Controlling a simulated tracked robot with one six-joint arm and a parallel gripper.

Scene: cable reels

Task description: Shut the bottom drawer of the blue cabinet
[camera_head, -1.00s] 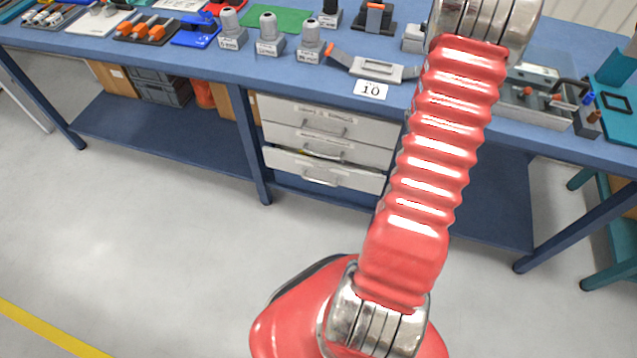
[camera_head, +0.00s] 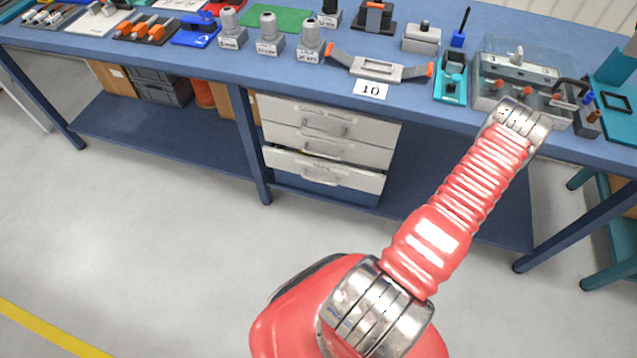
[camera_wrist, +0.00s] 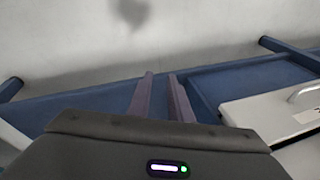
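The cabinet (camera_head: 325,186) has a blue body and three light-grey drawer fronts under the bench in the head view. Its bottom drawer (camera_head: 350,178) stands out from the fronts above, with a dark gap along its top edge. A light drawer front with a handle, which one I cannot tell, shows at the right of the wrist view (camera_wrist: 250,112). My gripper (camera_wrist: 160,75) shows two parallel fingers slightly apart, with nothing between them, to the left of that front and apart from it. The gripper does not show in the head view.
The blue bench (camera_head: 420,92) carries several fixtures and tools. A lower shelf (camera_head: 160,128) with boxes lies left of the cabinet. A bench leg (camera_head: 250,150) stands close to the cabinet's left side. The grey floor in front is clear. A teal stand (camera_head: 600,230) is at the far right.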

